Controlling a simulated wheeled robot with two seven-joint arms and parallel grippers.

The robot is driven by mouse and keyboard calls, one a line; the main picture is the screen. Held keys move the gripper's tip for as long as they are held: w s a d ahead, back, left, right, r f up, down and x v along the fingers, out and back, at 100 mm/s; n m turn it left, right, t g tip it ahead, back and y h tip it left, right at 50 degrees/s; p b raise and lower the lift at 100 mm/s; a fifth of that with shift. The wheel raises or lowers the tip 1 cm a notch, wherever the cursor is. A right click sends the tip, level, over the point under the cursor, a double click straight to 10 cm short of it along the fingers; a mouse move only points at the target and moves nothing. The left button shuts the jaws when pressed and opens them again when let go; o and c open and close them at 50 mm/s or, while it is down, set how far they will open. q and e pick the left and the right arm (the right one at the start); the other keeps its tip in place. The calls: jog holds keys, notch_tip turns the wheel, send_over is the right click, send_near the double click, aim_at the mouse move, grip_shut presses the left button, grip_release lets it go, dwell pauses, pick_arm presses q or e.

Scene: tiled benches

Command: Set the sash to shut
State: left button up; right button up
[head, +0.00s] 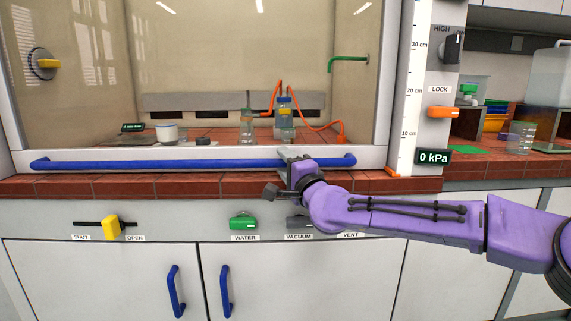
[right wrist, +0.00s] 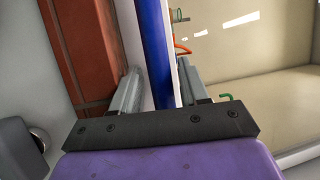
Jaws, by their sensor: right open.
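The sash (head: 200,70) is a clear pane with a pale frame, and its lower edge is low, close to the red tiled bench edge. An orange pointer (head: 392,172) is near the bottom of the centimetre scale (head: 411,100). A long blue handle bar (head: 130,164) runs along the sash's lower frame. My right gripper (head: 293,156) is at the bar's right part. In the right wrist view its open fingers (right wrist: 157,88) are on either side of the blue bar (right wrist: 155,45), with gaps showing. My left gripper is not in view.
Below the bench edge are a yellow slider (head: 112,228) between SHUT and OPEN labels, a green water knob (head: 243,222) and a vacuum knob (head: 299,222). Bottles with orange tubing (head: 285,122) stand behind the pane. An orange lock lever (head: 443,112) is at right.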

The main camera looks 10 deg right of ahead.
jog(key=p, duration=2.4)
send_near(274, 21)
jog(key=x, duration=0.4)
jog(key=shift+r, duration=0.1)
